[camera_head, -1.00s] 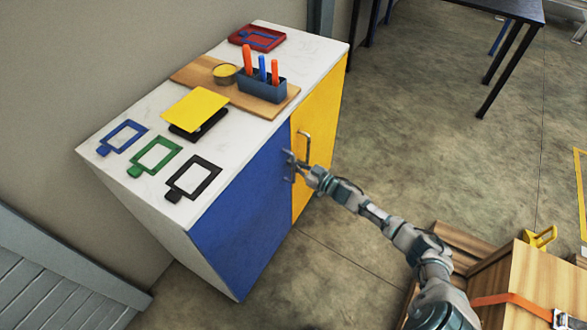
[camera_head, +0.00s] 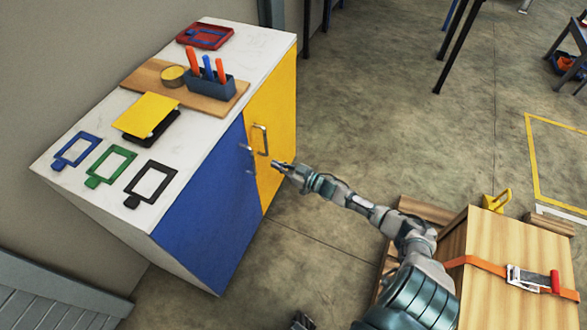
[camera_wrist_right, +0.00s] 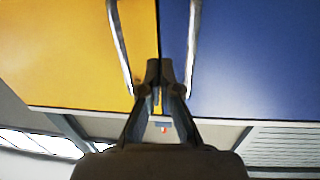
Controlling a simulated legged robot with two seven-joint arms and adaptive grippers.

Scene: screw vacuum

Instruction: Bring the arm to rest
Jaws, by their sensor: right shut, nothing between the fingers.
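My right arm (camera_head: 345,197) reaches in from the lower right towards the cabinet doors. Its gripper (camera_head: 277,166) is shut and empty, just in front of the yellow door (camera_head: 272,122) and apart from the door handles. In the right wrist view, the shut fingers (camera_wrist_right: 160,85) point at the seam between the yellow door (camera_wrist_right: 60,50) and the blue door (camera_wrist_right: 245,55), with a metal handle on either side. A small dark part at the bottom edge of the head view looks like my left gripper (camera_head: 302,321); its fingers are mostly cut off.
The white cabinet top (camera_head: 255,55) holds a wooden board with a tool holder (camera_head: 209,82), a yellow plate (camera_head: 146,114), a red tray (camera_head: 206,35) and several coloured frames. A strapped wooden crate (camera_head: 520,245) stands beside my right arm.

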